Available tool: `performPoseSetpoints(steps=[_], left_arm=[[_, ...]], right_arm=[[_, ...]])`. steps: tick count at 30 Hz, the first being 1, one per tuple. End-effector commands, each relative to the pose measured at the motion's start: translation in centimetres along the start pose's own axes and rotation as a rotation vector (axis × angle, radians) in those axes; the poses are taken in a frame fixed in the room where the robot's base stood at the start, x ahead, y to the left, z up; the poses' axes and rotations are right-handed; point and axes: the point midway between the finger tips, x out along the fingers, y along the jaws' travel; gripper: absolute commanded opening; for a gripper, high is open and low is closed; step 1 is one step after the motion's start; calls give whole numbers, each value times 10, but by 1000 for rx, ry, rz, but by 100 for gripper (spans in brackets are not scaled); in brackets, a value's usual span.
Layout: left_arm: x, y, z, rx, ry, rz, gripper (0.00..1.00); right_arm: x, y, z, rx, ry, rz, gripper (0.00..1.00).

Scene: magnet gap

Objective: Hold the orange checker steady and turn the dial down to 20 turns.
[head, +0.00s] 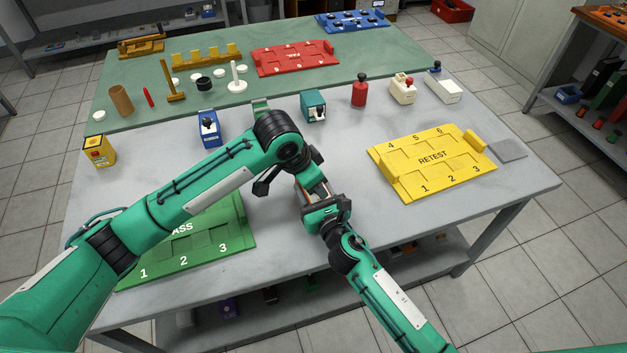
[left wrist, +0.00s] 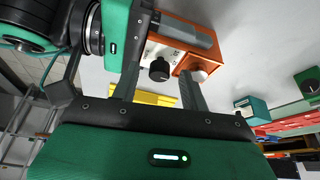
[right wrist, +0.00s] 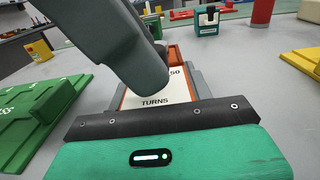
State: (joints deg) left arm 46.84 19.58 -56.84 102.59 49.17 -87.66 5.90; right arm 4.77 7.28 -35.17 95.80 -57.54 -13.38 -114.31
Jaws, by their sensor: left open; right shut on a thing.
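The orange checker (head: 318,187) with its white face is mostly hidden by my arms in the head view. The left wrist view shows its orange and white body (left wrist: 165,50) and a black dial (left wrist: 159,70). My right gripper (head: 320,200) is shut on the checker; a grey finger lies along it in the left wrist view. My left gripper (left wrist: 160,78) is open, its two fingers on either side of the dial; contact cannot be told. In the right wrist view the white face (right wrist: 155,98) reads "TURNS" and "50"; a large grey shape hides part, and no pointer shows.
The green PASS tray (head: 235,240) lies left and the yellow RETEST tray (head: 385,177) right. Blue (head: 208,128), teal (head: 313,106) and red (head: 359,90) items stand behind. A red tray (head: 295,57) is on the green mat. Bare tabletop lies between my grippers and the yellow tray.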

Motion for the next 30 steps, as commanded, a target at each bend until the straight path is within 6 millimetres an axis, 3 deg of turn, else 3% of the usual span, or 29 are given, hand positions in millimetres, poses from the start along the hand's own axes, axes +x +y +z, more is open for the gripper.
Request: performPoseSetpoints(steps=[5,18,23,30], left_arm=[[-18,-1,-1,1,3,-2,45],[-104,0,0,1,3,-1,45],[-117,0,0,1,1,-1,45],[-120,0,0,0,1,0,45]], right_arm=[[0,0,0,0,0,-1,22],[0,-1,0,0,0,-1,22],[0,-1,0,0,0,-1,22],[0,-1,0,0,0,-1,22]])
